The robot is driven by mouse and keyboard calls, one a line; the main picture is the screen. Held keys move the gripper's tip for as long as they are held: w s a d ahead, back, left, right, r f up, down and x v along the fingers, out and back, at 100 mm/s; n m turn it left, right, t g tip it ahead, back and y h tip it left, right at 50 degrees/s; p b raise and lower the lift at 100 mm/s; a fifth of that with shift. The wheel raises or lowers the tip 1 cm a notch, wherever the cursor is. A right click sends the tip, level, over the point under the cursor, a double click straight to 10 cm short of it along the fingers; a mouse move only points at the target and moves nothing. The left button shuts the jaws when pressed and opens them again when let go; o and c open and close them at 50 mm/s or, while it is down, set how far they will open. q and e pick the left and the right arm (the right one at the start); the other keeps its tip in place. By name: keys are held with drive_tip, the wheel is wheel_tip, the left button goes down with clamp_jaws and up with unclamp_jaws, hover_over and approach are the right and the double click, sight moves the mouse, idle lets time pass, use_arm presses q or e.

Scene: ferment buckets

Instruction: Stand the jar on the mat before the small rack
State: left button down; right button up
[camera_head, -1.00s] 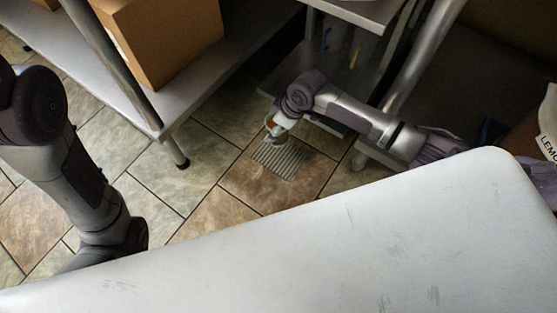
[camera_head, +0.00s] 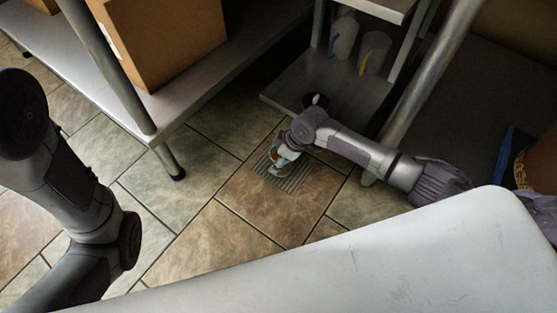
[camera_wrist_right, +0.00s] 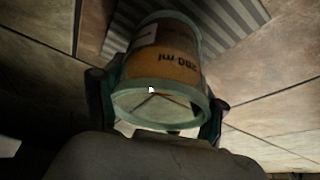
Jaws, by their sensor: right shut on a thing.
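The jar (camera_wrist_right: 165,65), with an orange label and a pale greenish glass rim, is between the fingers of my right gripper (camera_wrist_right: 157,108) in the right wrist view. Its label lettering reads upside down there. In the head view my right gripper (camera_head: 283,160) is over the grey ribbed mat (camera_head: 292,184) on the floor tiles and hides part of it. I cannot tell whether the jar touches the mat. The small rack (camera_head: 325,85) stands just behind the mat. My left arm shows at the left, but its gripper is out of view.
Two translucent containers (camera_head: 372,52) stand in the rack. A metal shelf (camera_head: 200,105) with a cardboard box (camera_head: 160,40) is at the upper left. A white tabletop (camera_head: 380,255) fills the lower right. Bare floor tiles (camera_head: 180,175) lie left of the mat.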

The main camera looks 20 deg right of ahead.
drive_tip(key=shift+r, duration=0.2)
drive_tip(key=shift+f, duration=0.1)
drive_tip(key=o, duration=1.4)
drive_tip(key=shift+f, duration=0.1)
drive_tip(key=shift+o, duration=0.2)
